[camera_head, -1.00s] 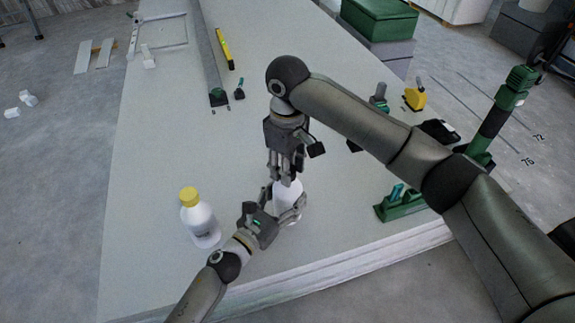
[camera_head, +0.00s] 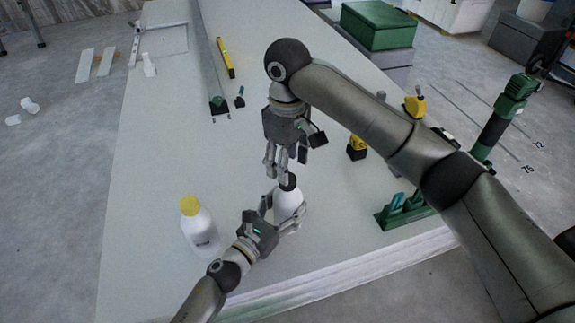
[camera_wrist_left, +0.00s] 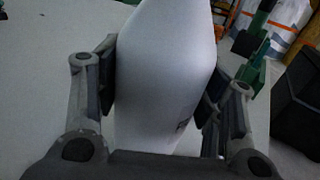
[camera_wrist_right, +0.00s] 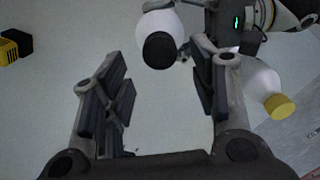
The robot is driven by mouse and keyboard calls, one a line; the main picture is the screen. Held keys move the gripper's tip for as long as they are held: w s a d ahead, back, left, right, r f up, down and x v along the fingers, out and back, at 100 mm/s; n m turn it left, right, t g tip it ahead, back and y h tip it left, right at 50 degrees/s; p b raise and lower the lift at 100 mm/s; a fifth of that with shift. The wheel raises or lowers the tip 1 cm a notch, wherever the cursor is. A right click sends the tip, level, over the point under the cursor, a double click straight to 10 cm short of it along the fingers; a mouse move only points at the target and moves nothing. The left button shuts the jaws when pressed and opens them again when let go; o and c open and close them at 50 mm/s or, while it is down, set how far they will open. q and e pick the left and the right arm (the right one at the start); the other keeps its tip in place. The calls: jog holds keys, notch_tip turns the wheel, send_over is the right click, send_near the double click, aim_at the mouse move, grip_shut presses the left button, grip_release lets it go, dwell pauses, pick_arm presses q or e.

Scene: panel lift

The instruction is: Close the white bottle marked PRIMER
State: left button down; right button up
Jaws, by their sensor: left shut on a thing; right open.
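A white bottle (camera_head: 287,203) with a black cap (camera_head: 288,182) on its top stands upright near the front of the panel stack. My left gripper (camera_head: 275,212) is shut around its body, and the bottle fills the jaws in the left wrist view (camera_wrist_left: 165,75). My right gripper (camera_head: 286,170) is open and empty just above the cap. In the right wrist view the cap (camera_wrist_right: 160,50) lies beyond the open fingertips (camera_wrist_right: 160,70). A second white bottle (camera_head: 200,230) with a yellow cap (camera_head: 189,205) stands to the left. I cannot read PRIMER on either bottle.
A green rack (camera_head: 405,212) stands at the right edge. A yellow level (camera_head: 226,58) and a long metal profile (camera_head: 208,60) lie farther back. The panel's left middle is clear.

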jog(key=shift+c, duration=0.3)
jog(key=r+n, duration=0.2)
jog(key=n, duration=0.1)
jog(key=shift+w, duration=0.1)
jog(key=r+n, duration=0.1)
jog(key=n, duration=0.2)
jog(key=shift+r, duration=0.2)
jog(key=shift+f, duration=0.1)
jog(key=shift+f, duration=3.95)
jog(key=shift+c, duration=0.2)
jog(key=c, duration=1)
jog(key=o, duration=1.2)
